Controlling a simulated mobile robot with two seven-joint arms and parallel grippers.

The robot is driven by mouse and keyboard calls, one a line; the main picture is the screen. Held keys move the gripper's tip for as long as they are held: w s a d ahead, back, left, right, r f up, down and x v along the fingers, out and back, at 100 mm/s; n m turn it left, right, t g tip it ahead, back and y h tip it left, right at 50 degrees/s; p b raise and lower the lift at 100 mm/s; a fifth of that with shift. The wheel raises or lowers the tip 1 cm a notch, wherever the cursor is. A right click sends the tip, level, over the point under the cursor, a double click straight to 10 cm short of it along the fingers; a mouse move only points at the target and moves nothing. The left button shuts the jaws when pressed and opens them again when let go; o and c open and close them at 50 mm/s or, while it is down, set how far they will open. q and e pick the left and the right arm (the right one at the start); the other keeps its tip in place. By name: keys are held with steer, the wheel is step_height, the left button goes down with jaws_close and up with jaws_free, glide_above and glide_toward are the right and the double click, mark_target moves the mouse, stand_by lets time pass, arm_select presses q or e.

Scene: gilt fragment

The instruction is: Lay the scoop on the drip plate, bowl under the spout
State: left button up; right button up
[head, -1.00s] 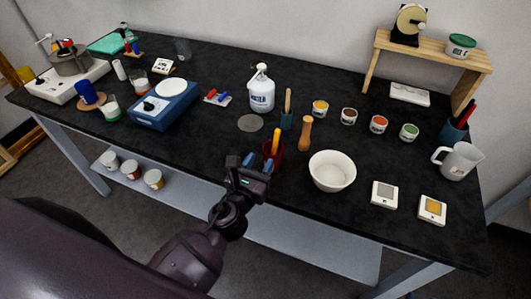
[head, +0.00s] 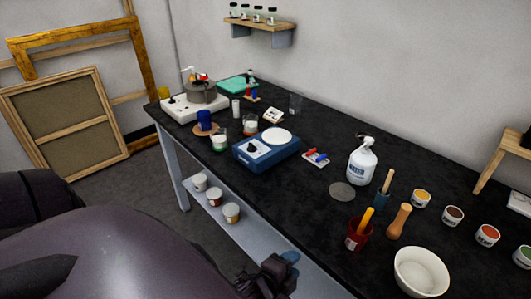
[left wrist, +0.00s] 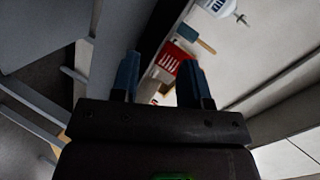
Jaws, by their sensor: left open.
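A flat grey round plate (head: 341,192), likely the drip plate, lies bare on the black bench before the white water bottle (head: 361,162), whose spout is at its top. A red cup (head: 352,243) holds an orange-yellow handle (head: 366,217); its lower end is hidden, so I cannot tell whether it is the scoop. My left gripper (head: 286,265) is low, at the bench's front edge, left of the red cup and apart from it. In the left wrist view its blue fingers (left wrist: 160,78) are open and empty, with the red cup (left wrist: 174,58) beyond them. My right gripper is not in view.
Several paint pots (head: 453,217) line the right. A blue device (head: 266,150) stands left of the plate.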

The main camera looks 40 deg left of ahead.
arm_select(q)
steer(key=s+a+f+n+g, duration=0.1)
steer(key=s+n, duration=0.2)
steer(key=n, duration=0.3)
steer(key=s+a+f+n+g, duration=0.1)
steer(key=s+f+n, duration=0.1)
steer(key=n, duration=0.4)
steer(key=shift+s+a+f+h, duration=0.3)
steer(key=shift+s, duration=0.25)
steer(key=shift+o, duration=0.5)
steer(key=shift+s+a+f+n, duration=0.1)
steer(key=shift+s+n, duration=0.15)
steer(key=shift+n, duration=0.35)
